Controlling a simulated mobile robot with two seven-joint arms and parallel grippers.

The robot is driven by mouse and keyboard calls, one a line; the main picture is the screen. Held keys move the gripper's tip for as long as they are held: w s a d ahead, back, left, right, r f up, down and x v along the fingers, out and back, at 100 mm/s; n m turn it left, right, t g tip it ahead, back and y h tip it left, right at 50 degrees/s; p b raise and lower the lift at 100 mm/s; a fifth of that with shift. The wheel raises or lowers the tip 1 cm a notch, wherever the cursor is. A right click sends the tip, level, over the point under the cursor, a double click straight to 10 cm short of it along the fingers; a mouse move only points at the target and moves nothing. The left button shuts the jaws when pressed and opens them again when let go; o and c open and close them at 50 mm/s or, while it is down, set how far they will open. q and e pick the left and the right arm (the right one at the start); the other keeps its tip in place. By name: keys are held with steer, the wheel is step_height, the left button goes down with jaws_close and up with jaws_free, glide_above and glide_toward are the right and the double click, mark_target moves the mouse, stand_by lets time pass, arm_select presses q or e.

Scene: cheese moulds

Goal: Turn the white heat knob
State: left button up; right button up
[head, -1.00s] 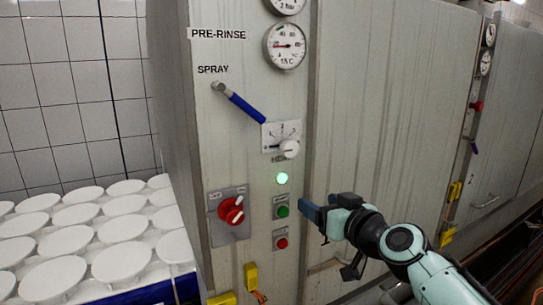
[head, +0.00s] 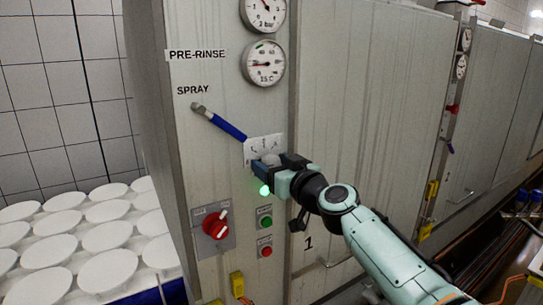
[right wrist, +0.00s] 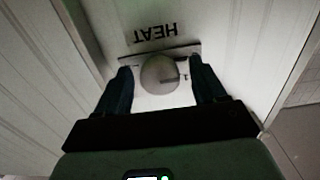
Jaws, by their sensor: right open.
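The white heat knob (right wrist: 160,73) is round and sits on a white dial plate (right wrist: 182,52) under the upside-down word HEAT in the right wrist view. My right gripper (right wrist: 157,88) is open, with one dark finger on each side of the knob and visible gaps to it. In the head view the right gripper (head: 266,170) is at the lower part of the dial plate (head: 263,145) and mostly hides the knob. I cannot tell whether a finger touches the panel. My left gripper is in neither view.
A blue-handled spray lever (head: 228,128) slants down toward the dial plate. A red rotary switch (head: 215,224), a green button (head: 265,222) and a red button (head: 266,252) are below. Gauges (head: 263,63) are above. White moulds (head: 50,250) stand at left.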

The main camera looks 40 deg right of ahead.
steer(key=shift+w, duration=0.6)
steer(key=shift+s, duration=0.1)
steer(key=c, duration=1.1)
steer(key=shift+o, duration=0.2)
